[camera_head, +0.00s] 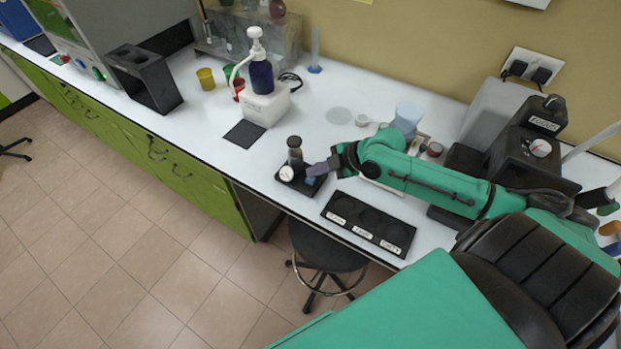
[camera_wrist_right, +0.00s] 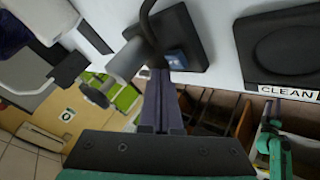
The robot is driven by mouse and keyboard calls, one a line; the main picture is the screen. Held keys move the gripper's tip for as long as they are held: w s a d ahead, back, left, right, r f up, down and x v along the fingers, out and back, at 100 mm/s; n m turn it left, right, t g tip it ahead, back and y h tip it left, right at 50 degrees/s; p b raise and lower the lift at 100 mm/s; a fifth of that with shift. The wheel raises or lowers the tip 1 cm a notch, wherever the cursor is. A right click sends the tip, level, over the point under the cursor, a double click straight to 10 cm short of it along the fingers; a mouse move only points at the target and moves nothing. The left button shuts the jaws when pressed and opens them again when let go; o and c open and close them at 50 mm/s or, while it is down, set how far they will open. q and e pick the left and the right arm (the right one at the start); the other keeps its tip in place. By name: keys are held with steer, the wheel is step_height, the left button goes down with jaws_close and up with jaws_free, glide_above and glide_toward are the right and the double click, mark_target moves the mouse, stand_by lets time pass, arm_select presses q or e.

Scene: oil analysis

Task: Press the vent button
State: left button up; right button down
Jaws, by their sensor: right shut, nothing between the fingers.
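A small black base (camera_head: 312,188) stands near the front edge of the bench, carrying a dark upright vessel and a white round dial (camera_head: 286,173). A small blue patch (camera_head: 311,180) shows on its right side, and this blue patch (camera_wrist_right: 177,59) also shows on the black base (camera_wrist_right: 190,35) in the right wrist view. I cannot read a vent label on it. My right gripper (camera_head: 312,169) is shut and empty, its tips right beside the blue patch; contact cannot be told. The shut fingers (camera_wrist_right: 161,75) also show in the wrist view. My left gripper is not seen.
A black tray (camera_head: 367,223) with round labelled wells lies right of the base. A pump bottle (camera_head: 261,75) on a white block and a black mat (camera_head: 244,134) are behind left. A stool (camera_head: 327,247) stands below. White bench is clear left of the base.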

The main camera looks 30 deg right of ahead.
mark_target(315, 180)
stand_by(0.4)
steer(key=shift+f, duration=0.45)
steer(key=shift+f+b, duration=0.45)
stand_by(0.7)
steer(key=shift+r+p, duration=0.85)
steer(key=shift+p, duration=0.05)
steer(key=shift+r, duration=0.1)
step_height(315, 180, up, 5)
steer(key=p, duration=0.5)
